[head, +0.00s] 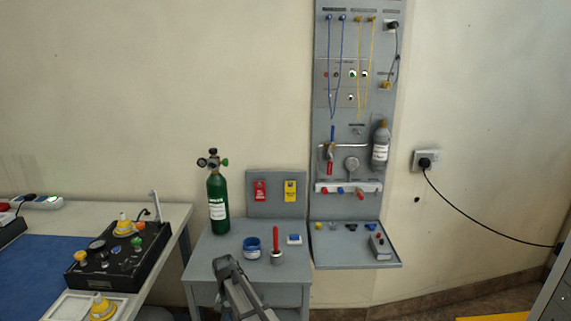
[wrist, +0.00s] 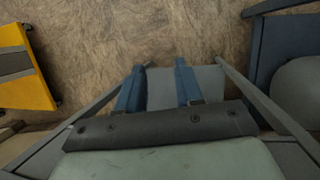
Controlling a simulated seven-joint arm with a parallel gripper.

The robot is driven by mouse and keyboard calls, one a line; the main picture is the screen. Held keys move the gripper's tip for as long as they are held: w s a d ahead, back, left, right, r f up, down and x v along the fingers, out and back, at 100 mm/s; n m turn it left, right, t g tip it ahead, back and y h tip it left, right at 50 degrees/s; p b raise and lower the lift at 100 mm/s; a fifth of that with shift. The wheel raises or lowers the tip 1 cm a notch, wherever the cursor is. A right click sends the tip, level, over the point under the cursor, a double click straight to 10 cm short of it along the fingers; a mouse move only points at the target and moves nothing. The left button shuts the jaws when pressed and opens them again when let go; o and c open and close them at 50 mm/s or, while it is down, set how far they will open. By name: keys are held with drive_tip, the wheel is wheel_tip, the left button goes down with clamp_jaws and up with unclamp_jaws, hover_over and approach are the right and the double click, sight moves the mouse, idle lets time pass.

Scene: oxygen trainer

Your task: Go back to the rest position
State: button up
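My gripper (wrist: 160,75) shows in the wrist view as two blue fingers on a dark bar, with a clear gap between them. It is open and I see nothing held in it. Beyond the fingers are a grey surface and the brown floor. In the head view a grey arm part, which looks like mine, rises in front of the small grey table (head: 205,262). The fingertips cannot be made out there.
The small table bears a green oxygen cylinder (head: 218,205), a blue-and-white container (head: 252,252), a red-handled item (head: 276,245) and red and yellow tags. A grey wall panel (head: 320,100) with a shelf stands right. A black control box (head: 120,255) is left. A yellow object (wrist: 22,75) lies low.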

drive_tip(key=s+d+f+g, duration=0.1)
drive_tip(key=s+d+f, duration=0.7)
drive_tip(key=d+f, duration=0.25)
drive_tip(key=s+d+f+g, duration=0.1)
drive_tip(key=s+d+f, duration=0.8)
drive_tip(key=d, duration=0.2)
drive_tip(key=s+d+f, duration=0.2)
drive_tip(key=s+d, duration=0.1)
drive_tip(key=s, duration=0.5)
drive_tip(key=s+d+f+g+y, duration=0.1)
drive_tip(key=s+d+f, duration=0.2)
drive_tip(key=s, duration=0.5)
drive_tip(key=s+d+f+y, duration=0.1)
drive_tip(key=s+d+f, duration=0.2)
drive_tip(key=s+d, duration=0.2)
drive_tip(key=s, duration=0.3)
drive_tip(key=shift+s+f, duration=0.15)
drive_tip(key=shift+s, duration=0.05)
